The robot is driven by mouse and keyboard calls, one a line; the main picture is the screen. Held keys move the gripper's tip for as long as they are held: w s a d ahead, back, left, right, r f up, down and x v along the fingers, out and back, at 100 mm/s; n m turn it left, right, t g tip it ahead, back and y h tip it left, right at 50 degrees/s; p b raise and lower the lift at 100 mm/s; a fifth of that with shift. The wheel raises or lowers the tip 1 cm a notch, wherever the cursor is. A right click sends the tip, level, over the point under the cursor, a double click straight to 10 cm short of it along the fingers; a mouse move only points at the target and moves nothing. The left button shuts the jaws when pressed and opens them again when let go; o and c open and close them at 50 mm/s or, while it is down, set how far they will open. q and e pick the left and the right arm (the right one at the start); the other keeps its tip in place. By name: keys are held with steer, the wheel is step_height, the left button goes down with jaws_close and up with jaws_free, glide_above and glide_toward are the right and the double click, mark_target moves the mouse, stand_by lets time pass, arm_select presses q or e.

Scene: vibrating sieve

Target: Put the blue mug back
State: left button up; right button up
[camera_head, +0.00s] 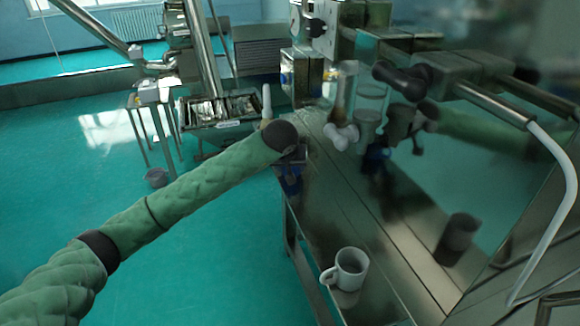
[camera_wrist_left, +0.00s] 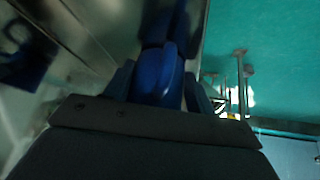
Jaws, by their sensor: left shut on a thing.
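My left gripper (camera_head: 291,155) is at the far end of the steel bench, at the tip of my green-sleeved arm. In the left wrist view it (camera_wrist_left: 160,86) is shut on the blue mug (camera_wrist_left: 157,70), which sits between the two dark fingers. In the head view the blue mug (camera_head: 290,180) shows only as a small dark blue patch below my wrist, at the bench's left edge. My wrist hides much of it. I cannot tell whether it touches the bench. My right gripper is not in view.
A white mug (camera_head: 351,268) stands on the near part of the steel bench (camera_head: 335,205). A shiny panel along the right mirrors the mugs and my arm. Glass and white-knobbed valve fittings (camera_head: 341,136) are beyond my wrist. Green floor lies open to the left.

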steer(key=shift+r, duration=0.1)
arm_select(q)
steer(key=o, duration=1)
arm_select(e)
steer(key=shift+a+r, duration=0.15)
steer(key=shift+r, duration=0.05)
arm_select(q)
steer(key=shift+r, duration=0.15)
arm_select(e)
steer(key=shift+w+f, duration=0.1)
arm_select(q)
steer(key=shift+s+r, duration=0.15)
steer(key=shift+r, duration=0.05)
steer(key=b+v, duration=0.2)
steer(key=v, duration=0.2)
steer(key=shift+s+r, duration=0.15)
steer(key=shift+r, duration=0.15)
steer(key=shift+b+v, duration=1.35)
steer(key=shift+v, duration=2.05)
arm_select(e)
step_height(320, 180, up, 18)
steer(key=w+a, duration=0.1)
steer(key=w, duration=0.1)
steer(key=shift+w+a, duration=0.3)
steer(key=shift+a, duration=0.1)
